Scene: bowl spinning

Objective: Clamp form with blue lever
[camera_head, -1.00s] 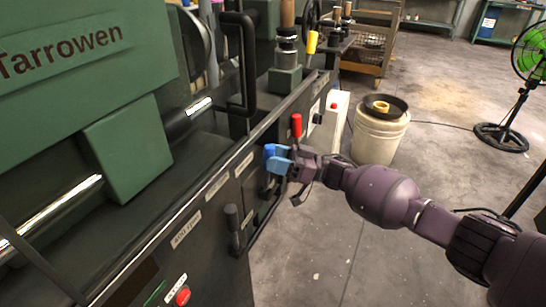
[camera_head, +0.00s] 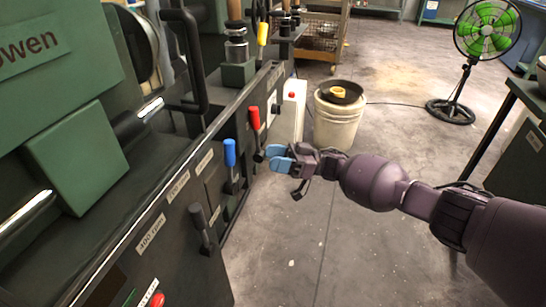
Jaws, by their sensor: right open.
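The blue lever (camera_head: 230,153) stands roughly upright on the dark front panel of the machine, and nothing holds it. My right gripper (camera_head: 278,157) has blue fingertips and is open and empty. It is to the right of the blue lever, clear of it, close to the foot of the red lever (camera_head: 254,118); I cannot tell whether it touches that lever's black base. I cannot clearly make out the form among the machine parts at the upper left. My left gripper is out of view.
A black lever (camera_head: 199,220) and a yellow-tipped lever (camera_head: 262,34) stand along the same machine. A white bucket (camera_head: 337,124) with a dark bowl on top stands behind my right arm. A green fan (camera_head: 486,31) stands at the upper right. The floor between is open.

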